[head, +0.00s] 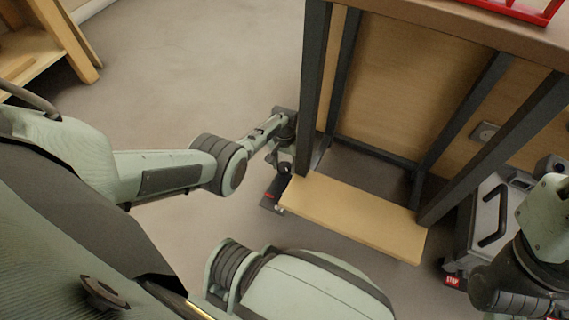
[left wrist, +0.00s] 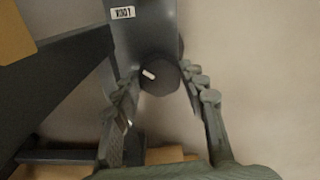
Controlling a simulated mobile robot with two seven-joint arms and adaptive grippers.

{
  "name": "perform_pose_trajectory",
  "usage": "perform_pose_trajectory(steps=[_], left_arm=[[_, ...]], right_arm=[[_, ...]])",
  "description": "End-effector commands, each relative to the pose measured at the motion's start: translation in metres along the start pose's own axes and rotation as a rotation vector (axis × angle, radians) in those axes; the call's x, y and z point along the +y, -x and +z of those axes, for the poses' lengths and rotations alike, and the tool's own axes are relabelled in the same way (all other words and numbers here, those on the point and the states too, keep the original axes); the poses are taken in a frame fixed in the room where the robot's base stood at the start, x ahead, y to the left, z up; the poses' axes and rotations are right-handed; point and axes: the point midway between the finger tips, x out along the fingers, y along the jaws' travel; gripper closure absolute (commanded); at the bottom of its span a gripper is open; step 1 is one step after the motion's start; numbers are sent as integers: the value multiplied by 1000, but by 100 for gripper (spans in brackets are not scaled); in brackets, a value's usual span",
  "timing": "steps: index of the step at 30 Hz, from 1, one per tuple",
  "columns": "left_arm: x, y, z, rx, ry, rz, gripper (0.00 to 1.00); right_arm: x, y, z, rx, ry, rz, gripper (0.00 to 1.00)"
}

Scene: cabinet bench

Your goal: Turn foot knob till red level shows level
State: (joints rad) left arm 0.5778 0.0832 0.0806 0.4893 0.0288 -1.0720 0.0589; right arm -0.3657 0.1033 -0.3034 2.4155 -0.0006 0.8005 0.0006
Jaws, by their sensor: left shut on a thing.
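The dark round foot knob (left wrist: 158,74) with a white mark shows in the left wrist view, at the foot of a dark table leg. My left gripper (left wrist: 160,88) has its fingers on both sides of the knob and is shut on it. In the head view my left gripper (head: 281,162) is low beside the left front leg (head: 312,85), and the knob cannot be made out there. A red thing (head: 512,9), perhaps the level, lies on the bench top at the upper right edge, cut off, so its reading is hidden. My right gripper is not in view.
The bench top (head: 455,28) stands on dark legs. A low wooden board (head: 355,212) sits between the legs. A grey case with a black handle (head: 492,215) stands at the right. A wooden shelf (head: 35,50) is at upper left. Open floor lies left of the bench.

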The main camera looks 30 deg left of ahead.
Motion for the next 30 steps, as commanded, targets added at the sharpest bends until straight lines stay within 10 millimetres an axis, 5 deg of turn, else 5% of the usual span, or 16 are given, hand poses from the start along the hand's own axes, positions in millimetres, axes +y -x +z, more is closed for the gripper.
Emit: perform_pose_trajectory(steps=[13, 14, 18, 30], left_arm=[[0, -1, 1, -2, 11, 0, 87], [0, -1, 1, -2, 11, 0, 57], [0, 0, 1, -1, 11, 0, 40], [0, 2, -1, 1, 10, 0, 37]], right_arm=[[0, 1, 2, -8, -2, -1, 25], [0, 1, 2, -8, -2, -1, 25], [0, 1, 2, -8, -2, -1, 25], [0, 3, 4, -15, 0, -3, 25]])
